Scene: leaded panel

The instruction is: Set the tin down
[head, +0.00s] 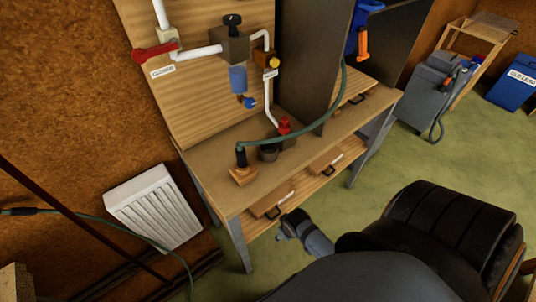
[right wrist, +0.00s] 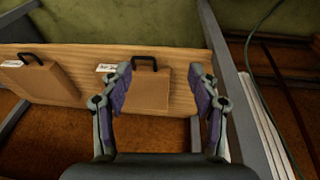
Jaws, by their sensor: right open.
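A small dark grey round pot (head: 268,154), which may be the tin, stands on the wooden bench (head: 228,190). It is beside a red-topped fitting (head: 284,128); I cannot tell what is inside it. My right gripper (head: 282,231) is low in front of the bench, below its top and apart from the pot. In the right wrist view the right gripper (right wrist: 160,86) has its fingers wide apart, with nothing held. Beyond the fingers is a wooden drawer front (right wrist: 150,97) with a black handle (right wrist: 144,61). My left gripper is not in view.
A second drawer front (right wrist: 40,82) is further left in the wrist view. A green hose (head: 325,120) arches over the bench from a dark nozzle on a wooden block (head: 243,176). A white radiator (head: 155,207) stands left. A black seat (head: 450,225) is right; green floor (head: 400,160) lies open behind it.

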